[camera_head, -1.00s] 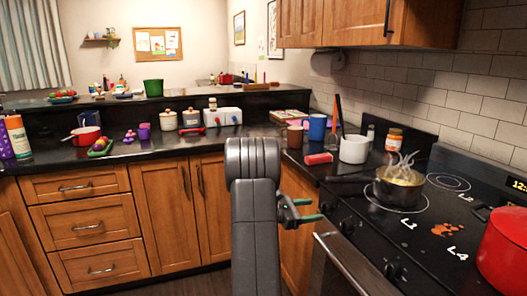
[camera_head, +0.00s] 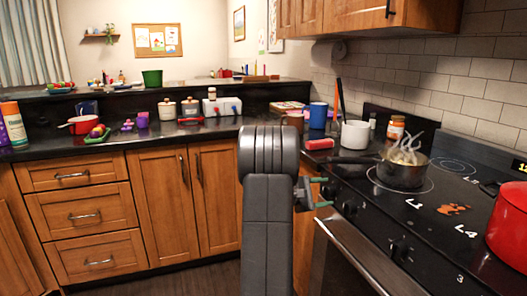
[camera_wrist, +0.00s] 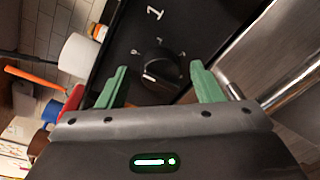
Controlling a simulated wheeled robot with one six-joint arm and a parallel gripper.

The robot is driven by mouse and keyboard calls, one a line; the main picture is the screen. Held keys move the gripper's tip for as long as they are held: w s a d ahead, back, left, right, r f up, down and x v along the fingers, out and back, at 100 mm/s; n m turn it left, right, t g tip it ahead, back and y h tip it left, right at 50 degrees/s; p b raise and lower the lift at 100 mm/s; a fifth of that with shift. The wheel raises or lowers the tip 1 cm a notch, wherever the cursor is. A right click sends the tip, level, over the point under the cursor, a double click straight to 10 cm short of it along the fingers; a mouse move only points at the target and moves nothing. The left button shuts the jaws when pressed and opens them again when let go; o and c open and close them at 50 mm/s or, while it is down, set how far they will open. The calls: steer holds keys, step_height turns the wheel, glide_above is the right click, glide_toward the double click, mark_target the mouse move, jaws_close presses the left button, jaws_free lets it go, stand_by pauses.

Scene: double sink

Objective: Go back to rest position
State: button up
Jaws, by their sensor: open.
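My gripper (camera_head: 318,192) is in front of the stove's left front corner, beside my dark arm in the middle of the head view. In the wrist view its two green fingers (camera_wrist: 158,88) stand wide apart with nothing between them. Behind them are a stove knob (camera_wrist: 160,72) and the front panel. The gripper appears apart from the stove and the counter.
A steaming pot (camera_head: 403,170) sits on a burner, its handle pointing left. A red pot (camera_head: 508,228) is at the right edge. The oven handle (camera_head: 352,260) juts out below.

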steer(key=shift+s+m+t+b, duration=0.1)
steer(key=shift+m+t+b, duration=0.5)
steer(key=shift+m, duration=5)
steer(key=shift+t, duration=0.3)
